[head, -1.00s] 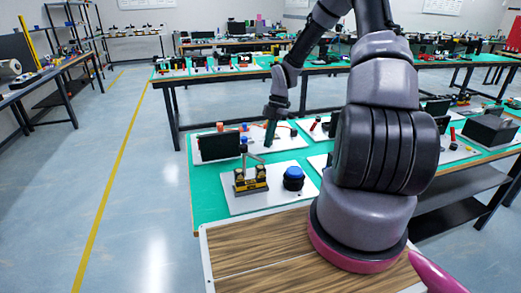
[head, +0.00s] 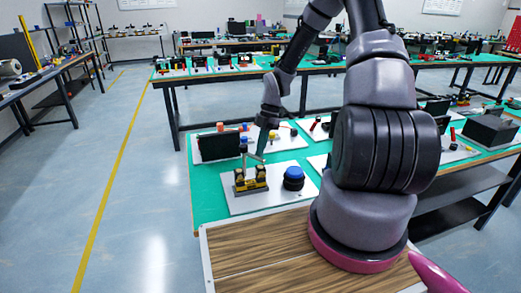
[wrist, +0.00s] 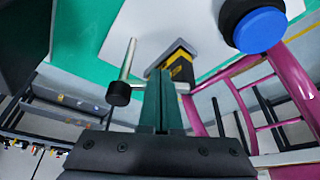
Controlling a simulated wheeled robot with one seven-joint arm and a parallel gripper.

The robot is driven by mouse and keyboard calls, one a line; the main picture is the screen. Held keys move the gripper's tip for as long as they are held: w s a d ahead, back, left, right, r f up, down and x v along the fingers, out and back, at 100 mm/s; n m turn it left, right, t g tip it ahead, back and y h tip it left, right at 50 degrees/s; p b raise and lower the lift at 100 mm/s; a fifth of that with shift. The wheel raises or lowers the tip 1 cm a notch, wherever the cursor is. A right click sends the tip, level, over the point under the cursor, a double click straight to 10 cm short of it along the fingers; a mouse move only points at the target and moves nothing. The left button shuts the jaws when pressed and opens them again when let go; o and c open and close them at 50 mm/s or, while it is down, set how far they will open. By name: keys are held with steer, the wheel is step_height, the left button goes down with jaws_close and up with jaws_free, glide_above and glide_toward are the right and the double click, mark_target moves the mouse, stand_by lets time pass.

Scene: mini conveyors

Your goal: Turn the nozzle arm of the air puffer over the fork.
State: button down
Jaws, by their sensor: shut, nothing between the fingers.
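My gripper (head: 262,143) is shut and empty, pointing down behind the yellow-and-black fork (head: 250,181) on the white board. Its green fingers (wrist: 162,80) also show in the wrist view. A thin grey metal arm (head: 252,157), which looks like the nozzle arm, slants above the fork close to my fingertips. In the wrist view the metal rod (wrist: 128,62) with a black end (wrist: 119,94) lies just left of my fingers, with a narrow gap in the picture. The fork (wrist: 182,68) is partly hidden behind my fingers. I cannot tell whether they touch the arm.
A blue button on a black base (head: 293,177) stands right of the fork; it also shows in the wrist view (wrist: 257,29). A dark upright panel (head: 219,146) stands behind left. Other boards with small parts fill the green table behind and to the right.

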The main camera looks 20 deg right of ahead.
mark_target(255, 157)
steer(key=shift+s+a+m, duration=0.15)
steer(key=shift+s+m, duration=0.2)
steer(key=shift+m, duration=0.35)
steer(key=m, duration=0.1)
steer(key=s+a+m+t, duration=0.1)
steer(key=m, duration=0.1)
steer(key=shift+s+a+t+y, duration=0.25)
steer(key=shift+t+y, duration=0.05)
steer(key=shift+y, duration=0.1)
steer(key=shift+s+a, duration=0.1)
stand_by(0.3)
